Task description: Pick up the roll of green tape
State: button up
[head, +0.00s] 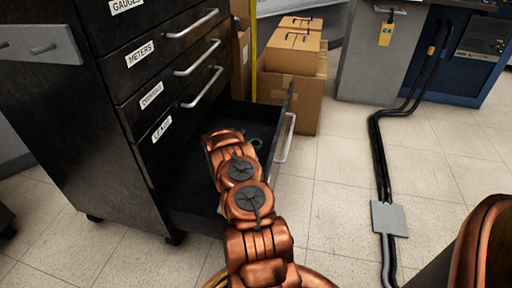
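A small green ring (256,143), which looks like the roll of green tape, lies inside the open bottom drawer (285,125) of the black cabinet. Only part of it shows, just right of my arm's far end. My copper-coloured arm reaches from the bottom of the view into this drawer. My gripper's fingers are hidden behind the arm's last links, so their distance from the ring and whether they hold anything do not show.
The black cabinet (110,130) has labelled drawers with metal handles above the open one, all shut. Cardboard boxes (297,87) stand behind the drawer. Black cables (380,150) run along the floor at right to a grey plate (389,218). Tiled floor between is clear.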

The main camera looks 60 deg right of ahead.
aim_at(258, 143)
jog(key=shift+d+f+b, duration=0.65)
jog(key=shift+d+f, duration=0.3)
jog(key=shift+d, duration=0.1)
jog(key=shift+x, duration=0.8)
jog(key=shift+r, duration=0.15)
jog(key=c, duration=1.2)
